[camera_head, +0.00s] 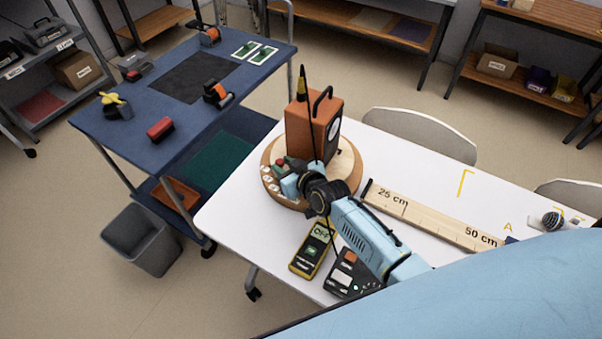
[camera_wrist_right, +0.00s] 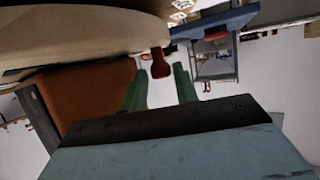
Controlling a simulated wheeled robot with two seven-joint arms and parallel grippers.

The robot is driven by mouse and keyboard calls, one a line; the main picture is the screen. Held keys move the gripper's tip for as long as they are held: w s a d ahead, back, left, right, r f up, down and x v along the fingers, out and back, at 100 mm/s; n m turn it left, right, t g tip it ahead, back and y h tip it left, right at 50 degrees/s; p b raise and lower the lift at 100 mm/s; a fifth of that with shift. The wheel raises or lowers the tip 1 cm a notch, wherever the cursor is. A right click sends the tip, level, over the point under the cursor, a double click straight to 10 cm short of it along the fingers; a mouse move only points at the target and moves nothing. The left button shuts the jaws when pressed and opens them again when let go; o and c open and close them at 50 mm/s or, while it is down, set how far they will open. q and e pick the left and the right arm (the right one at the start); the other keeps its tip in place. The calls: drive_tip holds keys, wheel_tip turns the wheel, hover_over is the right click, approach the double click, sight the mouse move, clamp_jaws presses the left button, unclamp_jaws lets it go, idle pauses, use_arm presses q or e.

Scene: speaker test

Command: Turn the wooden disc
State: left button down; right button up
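The round wooden disc (camera_head: 347,168) lies on the white table, with an orange-brown speaker box (camera_head: 308,125) standing on it. In the right wrist view the disc's pale underside or edge (camera_wrist_right: 70,40) fills the upper left, and the box (camera_wrist_right: 95,100) shows below it. A dark red peg (camera_wrist_right: 160,64) stands by the disc's rim. My right gripper (camera_head: 282,170) is at the disc's front left. In the wrist view its two green fingers (camera_wrist_right: 161,72) are apart, with the peg between their tips and gaps on both sides. My left gripper is not in view.
A yellow meter (camera_head: 313,249) and a dark device (camera_head: 350,272) lie near the table's front edge, by my right arm. A wooden ruler (camera_head: 430,215) lies right of the disc. A blue cart (camera_head: 150,90) stands to the left, with a grey bin (camera_head: 140,240) below.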

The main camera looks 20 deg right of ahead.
drive_tip(key=p+v, duration=0.2)
drive_tip(key=v, duration=1)
drive_tip(key=shift+w+r, duration=0.1)
drive_tip(key=shift+r, duration=0.1)
